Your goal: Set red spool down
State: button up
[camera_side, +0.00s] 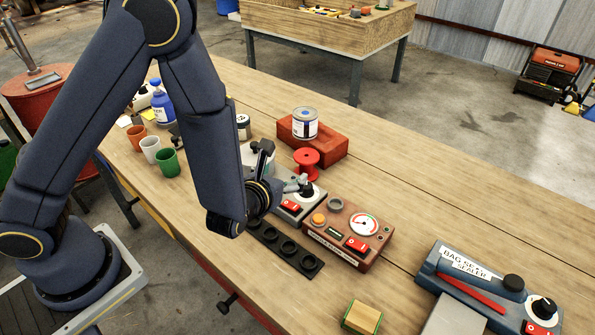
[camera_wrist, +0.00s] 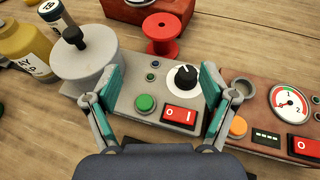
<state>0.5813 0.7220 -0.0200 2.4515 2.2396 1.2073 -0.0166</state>
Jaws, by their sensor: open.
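The red spool (camera_side: 307,162) stands upright on the wooden table, in front of the red brick and behind the grey control box. In the wrist view the spool (camera_wrist: 161,34) is at the top middle, apart from my fingers. My gripper (camera_wrist: 158,95) is open and empty. Its teal-padded fingers are spread over the grey control box (camera_wrist: 140,82), which has a green button, a black knob and a red switch. In the side view my gripper (camera_side: 286,184) is low by that box, partly hidden by my own arm.
A brown gauge box (camera_side: 348,232) stands right of the grey box. A can (camera_side: 304,122) sits on the red brick (camera_side: 326,146). A black strip with round holes (camera_side: 285,248) lies in front. Cups (camera_side: 167,162) stand left; a bag sealer (camera_side: 470,285) stands right. Table behind the gauge box is clear.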

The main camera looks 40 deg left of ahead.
aim_at(304, 159)
jog(key=x, duration=1.3)
jog(key=shift+w+f, duration=0.1)
jog(key=shift+w, duration=0.2)
jog(key=c, duration=1)
notch_tip(304, 159, up, 9)
jog(key=shift+d+f, duration=0.1)
jog(key=shift+s+r, duration=0.25)
jog(key=shift+r, duration=0.05)
jog(key=s+d+r+m+h, duration=0.2)
jog(key=s+d+h, duration=0.15)
jog(key=d, duration=0.45)
jog(key=s+d+r+m+h, duration=0.2)
jog(key=s+d, duration=0.2)
jog(key=d, duration=0.5)
jog(key=shift+m+t, duration=0.3)
jog(key=shift+t, duration=0.1)
jog(key=shift+w+d+f, duration=0.85)
jog(key=shift+w+f, duration=1.3)
jog(key=shift+f, duration=0.05)
jog(key=shift+w+d+f, duration=0.9)
jog(key=shift+w+f, duration=1.25)
jog(key=shift+w+d+f, duration=0.85)
jog(key=shift+w+f, duration=1.3)
jog(key=shift+f, duration=0.05)
